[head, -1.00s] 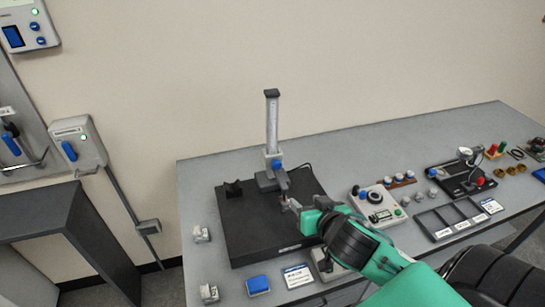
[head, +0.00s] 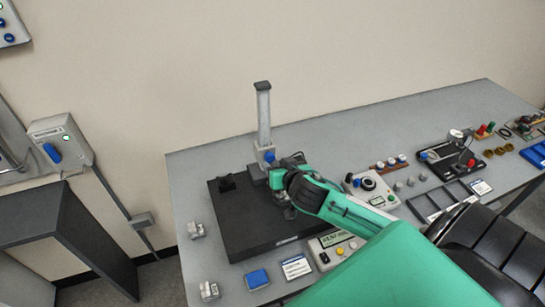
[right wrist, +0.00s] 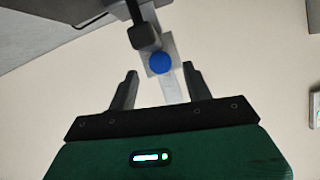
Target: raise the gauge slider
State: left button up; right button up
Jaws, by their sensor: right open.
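The height gauge stands upright on the black surface plate (head: 240,232), with a tall pale column (head: 264,118). Its slider (head: 266,156) sits low on the column and carries a blue knob (head: 269,157). In the right wrist view the blue knob (right wrist: 161,63) and the dark arm of the slider (right wrist: 144,35) lie ahead of my right gripper (right wrist: 160,78). The fingers are open, one to each side of the column, with the knob just beyond the tips. I cannot tell if anything touches. My left gripper is not in view.
A dial unit (head: 370,190) and trays (head: 440,199) lie to the right.

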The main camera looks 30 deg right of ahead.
aim_at(271, 158)
jog(key=shift+p+x, duration=0.3)
jog(key=shift+x, duration=1.35)
grip_shut()
jog(key=shift+r, duration=0.1)
